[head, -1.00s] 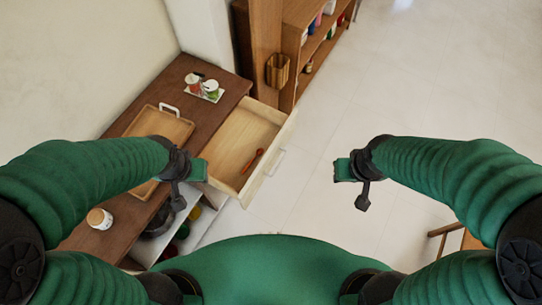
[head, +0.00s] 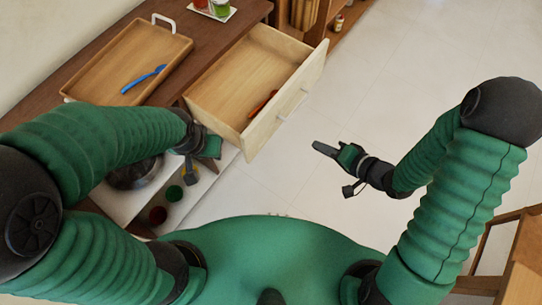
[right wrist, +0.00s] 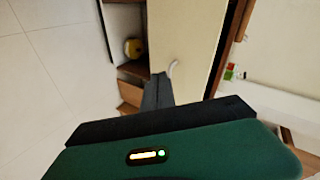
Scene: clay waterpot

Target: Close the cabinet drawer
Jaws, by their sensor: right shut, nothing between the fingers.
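The cabinet drawer (head: 245,78) is pulled out from under the brown cabinet top, with a red-orange utensil (head: 263,103) inside. Its pale front panel (head: 268,120) has a white handle (head: 291,105). My right gripper (head: 320,147) is shut and empty, apart from the drawer front and to its right, pointing towards it. In the right wrist view its dark fingers (right wrist: 157,90) show in front of a pale panel (right wrist: 187,45) with a white handle (right wrist: 173,68). My left gripper (head: 212,147) is beside the drawer's near left corner; its fingers are too unclear to judge.
A wooden tray (head: 119,56) with a blue utensil (head: 143,79) lies on the cabinet top (head: 216,32). Below are open shelves with a pot (head: 134,175). A wooden piece of furniture (head: 520,275) stands at the lower right. The floor right of the drawer is clear.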

